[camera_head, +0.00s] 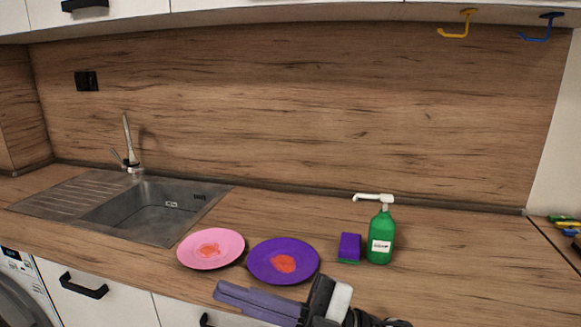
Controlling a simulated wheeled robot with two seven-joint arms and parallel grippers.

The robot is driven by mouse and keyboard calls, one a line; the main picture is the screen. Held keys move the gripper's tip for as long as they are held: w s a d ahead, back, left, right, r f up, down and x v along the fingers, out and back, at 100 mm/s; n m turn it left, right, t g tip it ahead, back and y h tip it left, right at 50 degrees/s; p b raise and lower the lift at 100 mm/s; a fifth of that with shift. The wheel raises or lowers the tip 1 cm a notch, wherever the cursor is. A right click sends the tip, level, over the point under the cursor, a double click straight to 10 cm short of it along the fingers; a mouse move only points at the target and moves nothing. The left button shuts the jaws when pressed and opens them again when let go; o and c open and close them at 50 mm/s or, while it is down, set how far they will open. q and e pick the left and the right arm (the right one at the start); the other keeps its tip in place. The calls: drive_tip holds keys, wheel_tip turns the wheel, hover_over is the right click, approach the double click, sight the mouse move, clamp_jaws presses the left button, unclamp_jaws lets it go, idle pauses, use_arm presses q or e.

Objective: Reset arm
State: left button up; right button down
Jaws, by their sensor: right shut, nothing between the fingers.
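My right gripper (222,291) comes in from the bottom right. Its fingers are together with nothing between them. It points left, in front of the counter's front edge and below the plates in the picture. My left gripper does not show.
A pink plate (222,237) and a purple plate (262,250), both with orange-red stains, lie on the wooden counter (290,212). A purple and green sponge (349,248) and a green pump bottle (382,228) stand to their right. A sink (150,217) is at left. Yellow (456,33) and blue hooks (540,36) hang above.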

drive_tip(key=w+d+f+m+t+h, duration=0.2)
drive_tip(key=d+f+m+t+h, duration=0.5)
drive_tip(key=f+m, duration=0.4)
drive_tip(key=w+d+f+m+t+h, duration=0.1)
drive_tip(key=d+f+m+t+h, duration=0.6)
drive_tip(key=f+m, duration=0.35)
drive_tip(key=s+d+f+m+g+h, duration=0.2)
drive_tip(key=s+d+f, duration=0.3)
drive_tip(key=s+f, duration=0.4)
drive_tip(key=s+d+f+m+g+h, duration=0.3)
drive_tip(key=s+d+f+g, duration=0.2)
drive_tip(key=s+f, duration=0.5)
wheel_tip(320, 180, down, 2)
drive_tip(key=shift+f+g+h, duration=0.1)
drive_tip(key=shift+g+h, duration=0.2)
